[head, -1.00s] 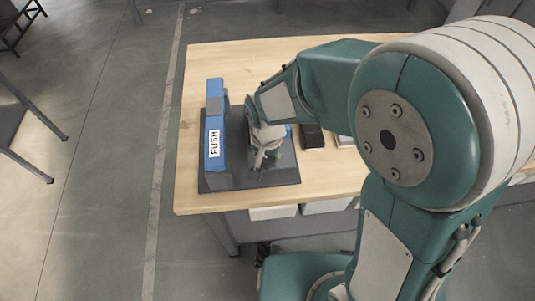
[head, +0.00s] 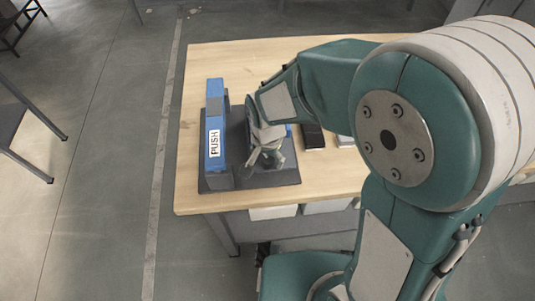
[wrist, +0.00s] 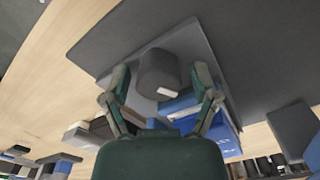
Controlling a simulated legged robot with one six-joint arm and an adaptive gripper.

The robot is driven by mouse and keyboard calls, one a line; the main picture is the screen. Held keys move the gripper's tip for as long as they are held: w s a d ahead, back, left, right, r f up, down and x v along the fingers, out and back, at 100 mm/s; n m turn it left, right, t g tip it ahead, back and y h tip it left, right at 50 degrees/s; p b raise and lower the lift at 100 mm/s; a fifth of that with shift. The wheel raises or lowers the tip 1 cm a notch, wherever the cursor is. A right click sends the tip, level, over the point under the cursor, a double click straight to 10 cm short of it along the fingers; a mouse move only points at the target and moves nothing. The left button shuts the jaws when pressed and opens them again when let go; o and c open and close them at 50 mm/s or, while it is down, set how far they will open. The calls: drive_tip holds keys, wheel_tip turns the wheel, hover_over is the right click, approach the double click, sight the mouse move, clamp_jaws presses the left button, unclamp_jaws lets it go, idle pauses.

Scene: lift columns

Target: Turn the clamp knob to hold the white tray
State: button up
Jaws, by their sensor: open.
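A dark grey knob (wrist: 158,72) with a small white mark on its rim is in the middle of the wrist view, on a grey plate (wrist: 203,45). My gripper (wrist: 160,72) is open, with one green finger on each side of the knob. Gaps show between the fingers and the knob. In the head view my gripper (head: 266,148) is low over the dark base (head: 284,178), right of the blue bar marked PUSH (head: 214,120), and it hides the knob. I cannot make out a white tray held in the clamp.
The base is near the left end of a wooden table (head: 240,58). A black block (head: 313,137) and a pale-topped block (head: 345,141) lie right of the gripper. White bins (head: 273,212) hang under the front edge. The table behind is clear.

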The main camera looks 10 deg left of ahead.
drive_tip(key=shift+r, duration=3.55)
drive_tip(key=n, duration=0.2)
drive_tip(key=r+n, duration=0.1)
drive_tip(key=n, duration=0.6)
drive_tip(key=shift+s+r, duration=0.1)
drive_tip(key=shift+r, duration=0.3)
drive_tip(key=shift+f, duration=4.4)
drive_tip(key=c, duration=0.8)
